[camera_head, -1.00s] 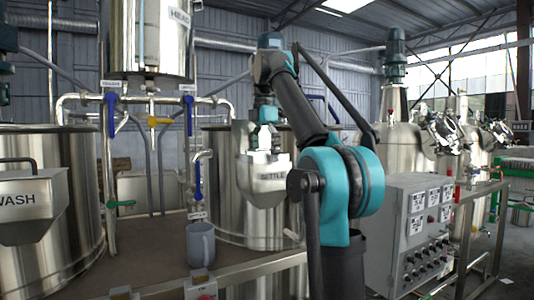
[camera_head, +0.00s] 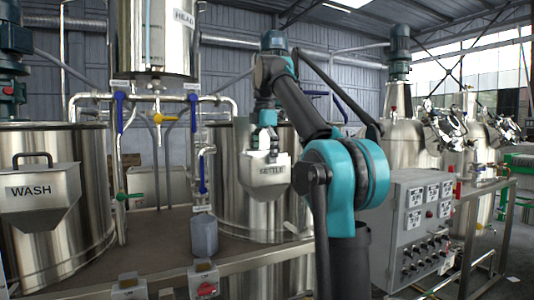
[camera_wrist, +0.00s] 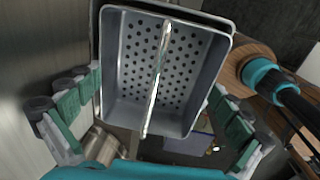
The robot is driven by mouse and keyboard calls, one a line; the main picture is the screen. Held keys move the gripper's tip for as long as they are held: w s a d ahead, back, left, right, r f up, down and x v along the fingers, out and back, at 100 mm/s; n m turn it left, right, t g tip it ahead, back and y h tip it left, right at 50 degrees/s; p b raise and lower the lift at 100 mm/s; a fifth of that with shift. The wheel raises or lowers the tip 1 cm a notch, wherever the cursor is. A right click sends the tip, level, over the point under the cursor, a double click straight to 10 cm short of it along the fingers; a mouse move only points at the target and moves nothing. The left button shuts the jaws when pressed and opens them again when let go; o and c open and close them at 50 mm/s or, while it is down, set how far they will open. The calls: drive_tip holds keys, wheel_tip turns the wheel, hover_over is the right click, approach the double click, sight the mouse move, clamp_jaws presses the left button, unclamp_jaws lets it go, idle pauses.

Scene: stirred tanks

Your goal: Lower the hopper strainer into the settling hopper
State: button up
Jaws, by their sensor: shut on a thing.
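The settling hopper (camera_head: 265,172), a pale steel box marked SETTLE, hangs on the front of the middle tank in the head view. My gripper (camera_head: 266,143) is right above its mouth, pointing down. In the wrist view the hopper strainer (camera_wrist: 184,75) is a grey tray with a perforated bottom and a bright handle bar across its middle.
The WASH hopper (camera_head: 40,195) hangs on the left tank. A grey jug (camera_head: 204,235) stands on the bench under a pipe with blue-handled valves (camera_head: 203,172). A control panel (camera_head: 412,230) stands to the right of my arm.

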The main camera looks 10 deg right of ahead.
drive_tip(key=shift+s+d+f+g, duration=0.1)
drive_tip(key=shift+s+f+g, duration=0.1)
drive_tip(key=shift+f, duration=0.2)
drive_tip(key=shift+s+f+g, duration=0.1)
drive_tip(key=shift+f+g, duration=0.1)
drive_tip(key=shift+f, duration=0.2)
drive_tip(key=o, duration=1)
drive_tip(key=shift+w, duration=0.1)
drive_tip(key=shift+o, duration=0.2)
drive_tip(key=shift+r, duration=0.1)
drive_tip(key=shift+w+r, duration=0.35)
drive_tip(key=shift+w, duration=0.1)
drive_tip(key=shift+t, duration=0.3)
drive_tip(key=r, duration=0.6)
drive_tip(key=shift+s+a+r, duration=0.1)
drive_tip(key=shift+s+a, duration=0.2)
drive_tip(key=shift+s, duration=0.1)
drive_tip(key=shift+w+r, duration=0.25)
drive_tip(key=shift+s+d+r, duration=0.25)
drive_tip(key=shift+s+r, duration=0.1)
drive_tip(key=shift+r, duration=0.4)
